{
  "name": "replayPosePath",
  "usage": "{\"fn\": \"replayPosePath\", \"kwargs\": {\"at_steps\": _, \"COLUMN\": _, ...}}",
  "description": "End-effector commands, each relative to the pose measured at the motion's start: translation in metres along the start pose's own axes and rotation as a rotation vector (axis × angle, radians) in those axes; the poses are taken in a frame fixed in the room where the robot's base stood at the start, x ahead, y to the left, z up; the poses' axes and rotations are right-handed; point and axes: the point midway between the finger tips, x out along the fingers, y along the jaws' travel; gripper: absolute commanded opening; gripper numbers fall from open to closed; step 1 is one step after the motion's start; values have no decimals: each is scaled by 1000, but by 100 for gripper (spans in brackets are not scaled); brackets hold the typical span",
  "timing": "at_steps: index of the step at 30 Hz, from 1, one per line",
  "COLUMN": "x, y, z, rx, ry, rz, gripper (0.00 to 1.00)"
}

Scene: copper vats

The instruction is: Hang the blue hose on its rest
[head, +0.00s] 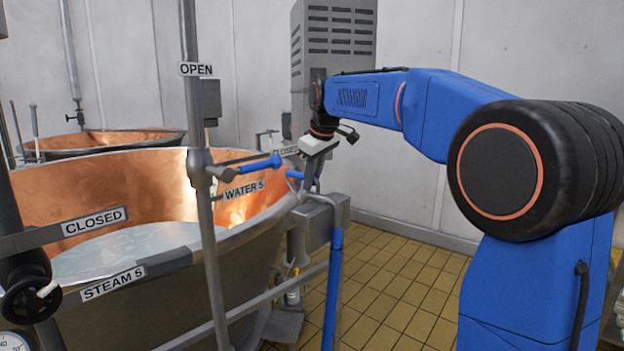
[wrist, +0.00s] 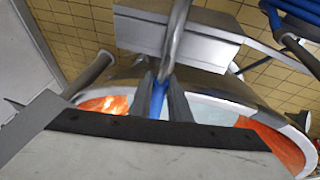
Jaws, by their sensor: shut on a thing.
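My gripper (head: 303,172) is over the near right rim of the large copper vat. In the wrist view its two fingers (wrist: 164,95) are closed around a blue piece of the blue hose (wrist: 159,104), with a bent metal pipe running up from there. In the head view a blue bit of the hose (head: 294,174) shows just under the gripper. A blue length (head: 333,290) hangs down beside the vat, below a grey box. I cannot clearly pick out the rest; the fingers hide part of the held piece.
The copper vat (head: 130,183) holds pale liquid. An upright post (head: 204,225) and a blue-handled lever (head: 260,166) stand before it. A grey box (head: 322,222) sits at its right side. Tiled floor (head: 400,290) is clear to the right.

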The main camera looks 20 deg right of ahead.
Motion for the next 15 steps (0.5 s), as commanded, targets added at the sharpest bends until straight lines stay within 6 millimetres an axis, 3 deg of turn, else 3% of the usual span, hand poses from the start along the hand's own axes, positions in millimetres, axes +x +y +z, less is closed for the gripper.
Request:
{"fn": "replayPosePath", "kwargs": {"at_steps": 10, "x": 3, "y": -1, "z": 2, "rx": 0, "ry": -4, "rz": -3, "gripper": 0}}
{"fn": "replayPosePath", "kwargs": {"at_steps": 11, "x": 4, "y": -1, "z": 2, "rx": 0, "ry": -5, "rz": -3, "gripper": 24}}
{"fn": "replayPosePath", "kwargs": {"at_steps": 12, "x": 4, "y": -1, "z": 2, "rx": 0, "ry": -5, "rz": -3, "gripper": 33}}
{"fn": "replayPosePath", "kwargs": {"at_steps": 13, "x": 4, "y": -1, "z": 2, "rx": 0, "ry": -5, "rz": -3, "gripper": 38}}
{"fn": "replayPosePath", "kwargs": {"at_steps": 15, "x": 3, "y": -1, "z": 1, "rx": 0, "ry": -4, "rz": -3, "gripper": 38}}
